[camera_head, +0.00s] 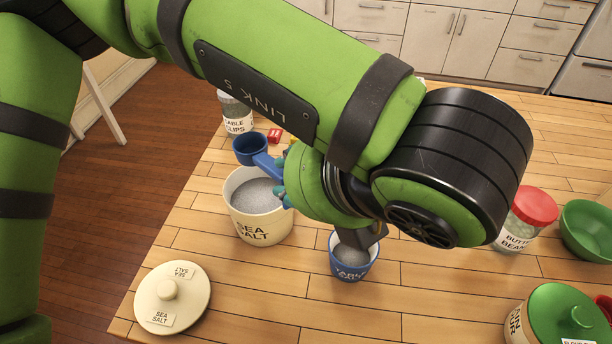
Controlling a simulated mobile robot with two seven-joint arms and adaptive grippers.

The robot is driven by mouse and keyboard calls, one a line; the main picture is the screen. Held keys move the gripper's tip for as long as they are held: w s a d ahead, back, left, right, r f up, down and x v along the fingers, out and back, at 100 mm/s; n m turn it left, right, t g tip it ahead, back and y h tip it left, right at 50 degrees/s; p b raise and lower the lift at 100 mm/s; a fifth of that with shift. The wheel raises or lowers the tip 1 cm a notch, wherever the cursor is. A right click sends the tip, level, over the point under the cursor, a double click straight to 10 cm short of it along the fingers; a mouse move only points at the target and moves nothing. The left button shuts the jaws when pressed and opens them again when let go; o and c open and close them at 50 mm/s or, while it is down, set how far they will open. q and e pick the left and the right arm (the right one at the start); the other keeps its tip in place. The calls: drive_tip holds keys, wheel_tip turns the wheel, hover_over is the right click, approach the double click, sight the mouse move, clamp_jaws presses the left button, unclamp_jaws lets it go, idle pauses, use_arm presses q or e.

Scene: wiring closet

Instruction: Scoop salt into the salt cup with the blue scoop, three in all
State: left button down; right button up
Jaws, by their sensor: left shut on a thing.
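My left gripper (279,174) is shut on the handle of the blue scoop (251,151); the arm hides most of the gripper. The scoop's bowl is above the rear rim of the cream sea salt crock (259,230), and its inside looks dark blue with no salt visible. The crock is open and holds grey-white salt. The blue salt cup (352,274) stands upright to the right of the crock, with grainy salt inside. A dark part of my arm hides the cup's back rim. My right gripper is out of view.
The crock's lid (184,297) lies at the table's left front edge. A clips jar (236,115) and a small red item (275,135) are behind the crock. To the right are a red-lidded bean jar (520,228), a green bowl (590,230) and a green-lidded jar (560,315).

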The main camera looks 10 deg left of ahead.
sight(272, 162)
use_arm(q)
drive_tip(key=shift+w+a+r+g+h+p, duration=0.5)
drive_tip(key=shift+w+g+h+p, duration=0.15)
drive_tip(key=shift+p, duration=0.6)
drive_tip(key=w+a+g+h+p, duration=0.1)
drive_tip(key=p, duration=0.1)
drive_tip(key=w+a+r+g+h+p, duration=0.1)
drive_tip(key=p, duration=0.2)
drive_tip(key=w+a+g+h+p, duration=0.1)
drive_tip(key=p, duration=0.1)
drive_tip(key=shift+w+r+g, duration=0.2)
drive_tip(key=shift+r+g, duration=0.05)
drive_tip(key=shift+g, duration=0.1)
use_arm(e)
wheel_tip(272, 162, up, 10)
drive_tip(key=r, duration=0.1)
use_arm(q)
wheel_tip(272, 162, down, 5)
drive_tip(key=b, duration=0.6)
drive_tip(key=shift+d+f, duration=0.1)
drive_tip(key=b+x, duration=0.1)
drive_tip(key=b, duration=0.1)
drive_tip(key=b+x, duration=0.3)
drive_tip(key=shift+s+d+f+b, duration=0.3)
drive_tip(key=shift+s+b, duration=0.1)
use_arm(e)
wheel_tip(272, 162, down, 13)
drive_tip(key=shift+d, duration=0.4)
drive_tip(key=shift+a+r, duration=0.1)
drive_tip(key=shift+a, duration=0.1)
